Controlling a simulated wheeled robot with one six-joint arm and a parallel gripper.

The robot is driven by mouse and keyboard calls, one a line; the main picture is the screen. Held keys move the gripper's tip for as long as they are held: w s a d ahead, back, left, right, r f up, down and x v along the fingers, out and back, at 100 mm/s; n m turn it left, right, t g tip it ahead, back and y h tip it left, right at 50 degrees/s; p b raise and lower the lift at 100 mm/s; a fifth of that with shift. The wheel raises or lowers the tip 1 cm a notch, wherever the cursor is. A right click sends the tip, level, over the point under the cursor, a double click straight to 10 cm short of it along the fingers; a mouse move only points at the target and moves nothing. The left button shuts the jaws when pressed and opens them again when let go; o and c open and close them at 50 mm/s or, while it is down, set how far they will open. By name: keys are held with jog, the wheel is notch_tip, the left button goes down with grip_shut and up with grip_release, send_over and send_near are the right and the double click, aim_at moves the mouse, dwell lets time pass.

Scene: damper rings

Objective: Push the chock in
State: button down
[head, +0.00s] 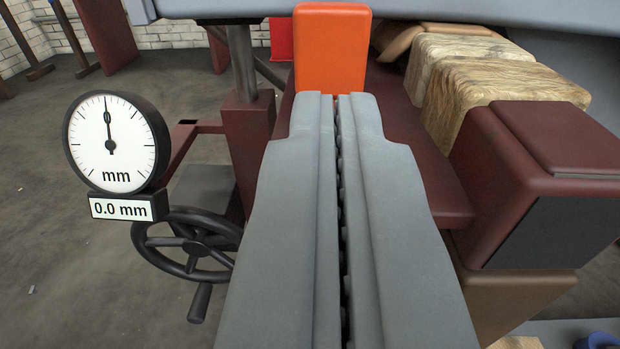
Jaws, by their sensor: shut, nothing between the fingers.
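An orange block, which looks like the chock (330,48), stands upright straight ahead at the top middle of the head view. My gripper (335,97) is shut, with nothing between its fingers. Its fingertips reach up to the lower edge of the orange block and hide what is below it. I cannot tell whether they touch it. A round dial gauge (115,142) at the left has its needle straight up, and its label reads 0.0 mm.
A black handwheel (190,250) is below the gauge. A dark red post (246,150) stands left of my gripper. At the right are a dark red block (545,150) and wood-grained blocks (490,85). A grey beam (450,12) crosses the top. Open floor (70,260) lies at the left.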

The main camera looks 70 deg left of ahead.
aim_at(332, 53)
jog(key=shift+x, duration=2.6)
jog(key=shift+w+a, duration=0.1)
jog(key=shift+a, duration=0.1)
jog(key=v, duration=0.9)
dwell(0.6)
